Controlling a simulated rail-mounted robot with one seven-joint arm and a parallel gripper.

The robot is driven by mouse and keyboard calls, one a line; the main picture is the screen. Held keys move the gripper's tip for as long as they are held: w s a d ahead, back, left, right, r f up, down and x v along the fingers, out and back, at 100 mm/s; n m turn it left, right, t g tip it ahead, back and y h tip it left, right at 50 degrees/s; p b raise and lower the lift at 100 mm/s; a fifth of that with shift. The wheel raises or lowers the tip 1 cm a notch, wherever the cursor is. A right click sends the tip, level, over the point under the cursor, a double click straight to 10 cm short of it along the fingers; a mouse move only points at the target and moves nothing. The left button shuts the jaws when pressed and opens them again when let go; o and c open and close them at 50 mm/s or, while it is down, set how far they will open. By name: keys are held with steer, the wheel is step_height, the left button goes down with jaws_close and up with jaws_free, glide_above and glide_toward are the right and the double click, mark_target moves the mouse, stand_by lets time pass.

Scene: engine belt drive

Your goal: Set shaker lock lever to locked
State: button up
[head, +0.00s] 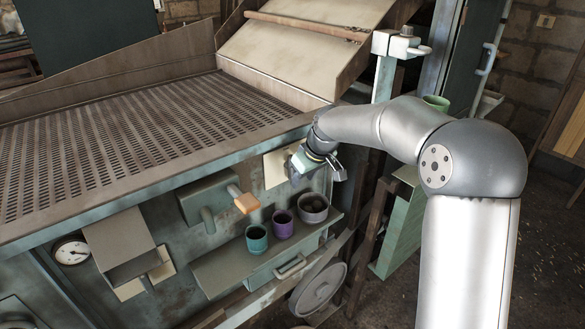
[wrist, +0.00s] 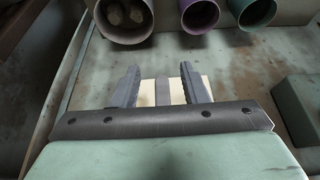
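A grey upright bar (wrist: 163,91) stands in front of a cream plate (wrist: 206,84) in the wrist view. The plate also shows on the machine's side panel in the head view (head: 275,168). The bar may be the lock lever; no label is legible. My gripper (wrist: 158,77) is open, with one finger on each side of the bar and a gap to each. Contact cannot be told. In the head view my gripper (head: 313,168) is in front of the panel near the plate, its fingertips largely hidden. An orange-ended handle (head: 246,203) sticks out of a grey-green box to the left.
Below the plate, a shelf (head: 220,270) holds a teal cup (head: 257,240), a purple cup (head: 283,224) and a grey pot (head: 313,208) with round lumps. A box-shaped chute (head: 120,245) and a gauge (head: 72,252) are at the left. The perforated screen bed (head: 130,135) lies above.

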steer(key=w+a, duration=0.1)
steer(key=w+a+p, duration=0.1)
steer(key=w+a, duration=0.1)
steer(key=shift+w+a, duration=0.15)
steer(key=shift+w, duration=0.1)
steer(key=shift+w+a+f, duration=0.1)
steer(key=shift+w+a, duration=0.05)
steer(key=shift+w, duration=0.1)
steer(key=shift+w+f, duration=0.1)
steer(key=shift+f, duration=0.35)
steer(key=shift+c, duration=0.3)
jaws_close()
